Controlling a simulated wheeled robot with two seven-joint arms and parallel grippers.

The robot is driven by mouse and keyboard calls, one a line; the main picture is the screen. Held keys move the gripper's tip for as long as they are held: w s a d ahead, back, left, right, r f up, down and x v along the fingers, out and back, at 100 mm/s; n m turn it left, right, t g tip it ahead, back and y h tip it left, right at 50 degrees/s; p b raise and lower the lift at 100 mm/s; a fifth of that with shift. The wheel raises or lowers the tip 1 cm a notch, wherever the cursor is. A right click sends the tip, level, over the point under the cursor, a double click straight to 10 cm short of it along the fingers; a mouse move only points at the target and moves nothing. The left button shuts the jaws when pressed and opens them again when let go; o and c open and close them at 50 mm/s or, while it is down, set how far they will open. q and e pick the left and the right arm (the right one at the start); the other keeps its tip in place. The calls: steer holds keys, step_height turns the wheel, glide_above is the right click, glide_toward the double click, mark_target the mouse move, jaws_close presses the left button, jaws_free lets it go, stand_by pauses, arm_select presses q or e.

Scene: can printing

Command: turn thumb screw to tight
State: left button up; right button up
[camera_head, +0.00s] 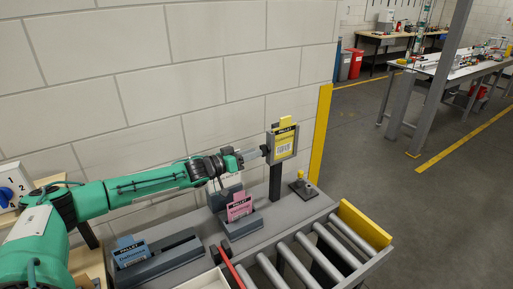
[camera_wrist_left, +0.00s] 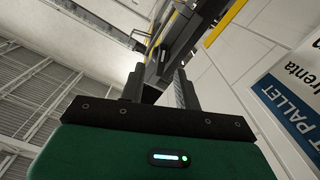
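A grey card holder (camera_head: 271,147) stands on a dark post with a yellow pallet card (camera_head: 285,143) in it. My left gripper (camera_head: 262,151) reaches in from the left, with its fingertips at the holder's left side. In the left wrist view, my left gripper (camera_wrist_left: 159,74) has its two fingers apart, with dark holder parts just beyond and between the tips. I cannot make out the thumb screw clearly; it is small or hidden by the fingers. I cannot tell whether the fingers touch anything. My right gripper is not in view.
Below the arm, a grey bench carries a pink card (camera_head: 239,207) and a blue card (camera_head: 130,252) in slots. A roller conveyor (camera_head: 300,262) with a yellow end stop (camera_head: 364,225) lies at front right. A yellow post (camera_head: 320,135) stands behind the holder, next to the block wall.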

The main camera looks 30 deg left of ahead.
mark_target(265, 150)
arm_select(q)
steer(key=shift+p+x, duration=0.3)
steer(key=shift+x, duration=0.9)
steer(key=shift+c, duration=0.2)
jaws_close()
